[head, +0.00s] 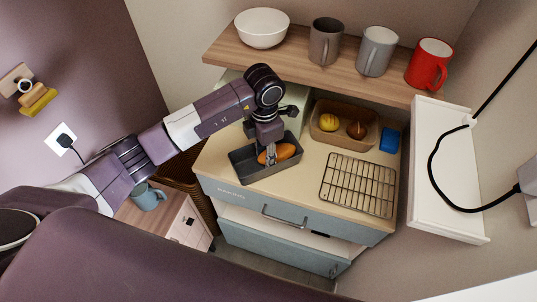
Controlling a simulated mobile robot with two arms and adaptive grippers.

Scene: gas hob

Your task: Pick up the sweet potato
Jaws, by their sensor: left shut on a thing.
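The sweet potato (286,152) is an orange, elongated thing in a dark grey rectangular pan (240,168) on the counter. My left gripper (270,158) reaches down into the pan from above and is shut on the sweet potato, near its left part. The fingers hide some of it. I cannot tell whether the sweet potato touches the pan's floor. My right gripper is not in view.
A wire rack (358,185) lies right of the pan. Behind are a brown tray (343,140) with a yellow and a brownish item, and a blue block (390,140). A wooden shelf (305,68) with a white bowl (262,28) and mugs overhangs the back.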

